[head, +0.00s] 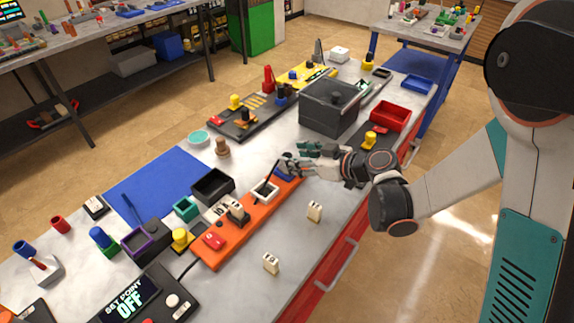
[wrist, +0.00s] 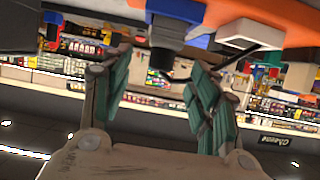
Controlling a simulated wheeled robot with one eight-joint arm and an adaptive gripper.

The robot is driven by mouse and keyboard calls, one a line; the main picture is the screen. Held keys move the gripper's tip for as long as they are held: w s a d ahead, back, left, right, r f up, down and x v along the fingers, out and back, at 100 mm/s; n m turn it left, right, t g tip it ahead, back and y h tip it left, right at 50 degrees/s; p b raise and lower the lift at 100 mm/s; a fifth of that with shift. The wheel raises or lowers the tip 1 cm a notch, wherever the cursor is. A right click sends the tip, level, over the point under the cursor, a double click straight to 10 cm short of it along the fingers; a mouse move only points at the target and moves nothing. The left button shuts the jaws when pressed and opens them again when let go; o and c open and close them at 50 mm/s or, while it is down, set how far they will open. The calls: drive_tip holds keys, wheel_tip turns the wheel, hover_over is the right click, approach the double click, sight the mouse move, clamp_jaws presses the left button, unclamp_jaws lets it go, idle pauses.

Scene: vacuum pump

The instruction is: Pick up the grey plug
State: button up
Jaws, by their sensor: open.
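A white-framed socket (head: 265,190) and a dark lever stand close by on the strip. Beige plugs (head: 314,211) stand loose on the bench, another (head: 271,263) nearer the front. A dark grey box (head: 330,105) and a red bin (head: 390,115) lie beyond my gripper.

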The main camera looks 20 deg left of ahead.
sight(288, 155)
drive_tip(key=b+x, duration=0.1)
drive_tip(key=x, duration=0.3)
drive_tip(key=shift+a, duration=0.15)
drive_tip(key=shift+r, duration=0.1)
drive_tip(key=c, duration=1.2)
